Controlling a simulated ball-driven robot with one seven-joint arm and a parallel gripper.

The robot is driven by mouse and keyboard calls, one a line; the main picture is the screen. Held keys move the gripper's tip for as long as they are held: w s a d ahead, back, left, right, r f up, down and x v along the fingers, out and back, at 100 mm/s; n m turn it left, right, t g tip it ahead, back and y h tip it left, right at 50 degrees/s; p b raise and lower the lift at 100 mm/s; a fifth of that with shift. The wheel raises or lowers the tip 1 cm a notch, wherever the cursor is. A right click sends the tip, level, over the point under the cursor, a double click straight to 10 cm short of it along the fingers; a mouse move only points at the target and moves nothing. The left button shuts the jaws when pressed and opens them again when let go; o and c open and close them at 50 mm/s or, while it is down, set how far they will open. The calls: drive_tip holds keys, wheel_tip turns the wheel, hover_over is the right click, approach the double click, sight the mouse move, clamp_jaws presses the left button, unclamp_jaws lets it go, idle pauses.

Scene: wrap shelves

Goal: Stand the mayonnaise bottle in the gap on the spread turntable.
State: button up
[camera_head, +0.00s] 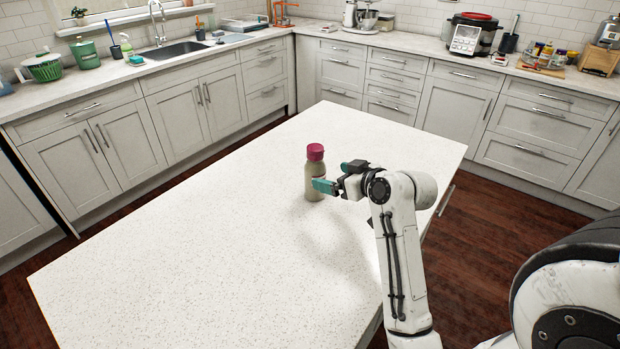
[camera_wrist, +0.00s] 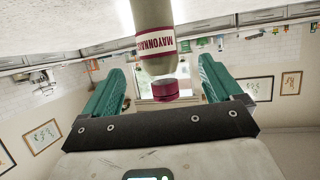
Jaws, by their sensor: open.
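The mayonnaise bottle (camera_head: 315,181) stands upright on the white island top, with a beige body and a dark pink cap. My gripper (camera_head: 338,176) is open beside its right side, with one teal finger overlapping the bottle's front in the head view. In the wrist view the bottle (camera_wrist: 154,42) appears upside down, its red-and-white label readable, between the lines of the two teal fingers and apart from both. A cluster of small jars (camera_head: 545,55) stands on the back right counter; whether it rests on the spread turntable is too small to tell.
The island top (camera_head: 190,240) is otherwise bare. Dark wooden floor separates it from the counters. On the back counter (camera_head: 400,42) stand a stand mixer (camera_head: 362,17), a cooker with a red lid (camera_head: 472,33) and a wooden block (camera_head: 600,60). A sink (camera_head: 172,49) is at the left.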

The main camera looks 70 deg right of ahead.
sight(315, 170)
drive_tip(key=p+x, duration=0.1)
drive_tip(key=x, duration=0.7)
drive_tip(key=shift+w+d+p, duration=0.1)
drive_tip(key=shift+w+p, duration=0.1)
drive_tip(key=shift+p, duration=0.15)
drive_tip(key=c, duration=1.3)
drive_tip(key=shift+c, duration=0.8)
drive_tip(key=shift+r, duration=0.15)
